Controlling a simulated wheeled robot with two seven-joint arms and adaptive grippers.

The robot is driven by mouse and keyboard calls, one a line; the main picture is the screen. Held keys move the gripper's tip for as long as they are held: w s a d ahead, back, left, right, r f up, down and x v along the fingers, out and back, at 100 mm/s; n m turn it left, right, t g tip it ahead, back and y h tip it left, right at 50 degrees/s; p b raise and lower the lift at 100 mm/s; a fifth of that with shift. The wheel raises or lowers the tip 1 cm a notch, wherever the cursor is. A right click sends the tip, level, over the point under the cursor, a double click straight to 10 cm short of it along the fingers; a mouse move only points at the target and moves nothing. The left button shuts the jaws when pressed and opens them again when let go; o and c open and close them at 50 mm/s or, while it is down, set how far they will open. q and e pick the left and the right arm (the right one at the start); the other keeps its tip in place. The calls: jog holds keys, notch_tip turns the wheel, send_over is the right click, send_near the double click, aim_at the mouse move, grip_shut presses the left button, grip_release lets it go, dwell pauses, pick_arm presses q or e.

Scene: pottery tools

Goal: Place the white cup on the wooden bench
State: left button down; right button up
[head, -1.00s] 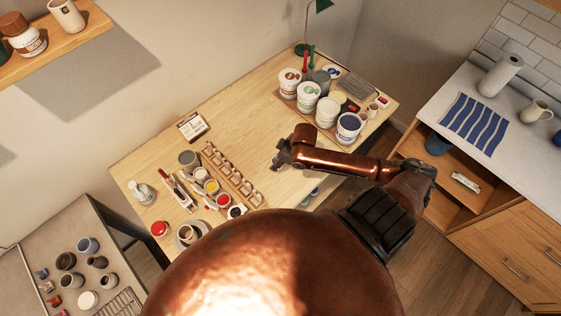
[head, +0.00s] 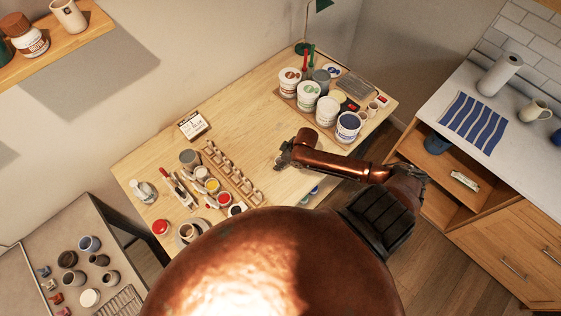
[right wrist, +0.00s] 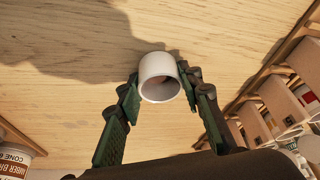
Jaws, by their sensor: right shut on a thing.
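The white cup (right wrist: 159,77) is between the fingertips of my right gripper (right wrist: 161,92) in the right wrist view. The gripper is shut on it, with a finger on each side, and the cup's open mouth faces the camera. Behind it is the pale wooden bench (right wrist: 60,65); I cannot tell whether the cup touches it. In the head view my right gripper (head: 284,160) is over the middle of the bench (head: 245,120), and the cup is hidden there. My left gripper is not in view.
A wooden rack (head: 232,174) and several small paint pots stand left of the gripper. Large tubs (head: 327,111) stand at the back right. A small boxed sign (head: 193,125) is near the wall. The bench between rack and tubs is clear.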

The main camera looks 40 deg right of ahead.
jog(key=o, duration=1.2)
jog(key=shift+c, duration=0.2)
jog(key=v, duration=1.2)
jog(key=shift+b, duration=0.4)
jog(key=shift+r, duration=0.1)
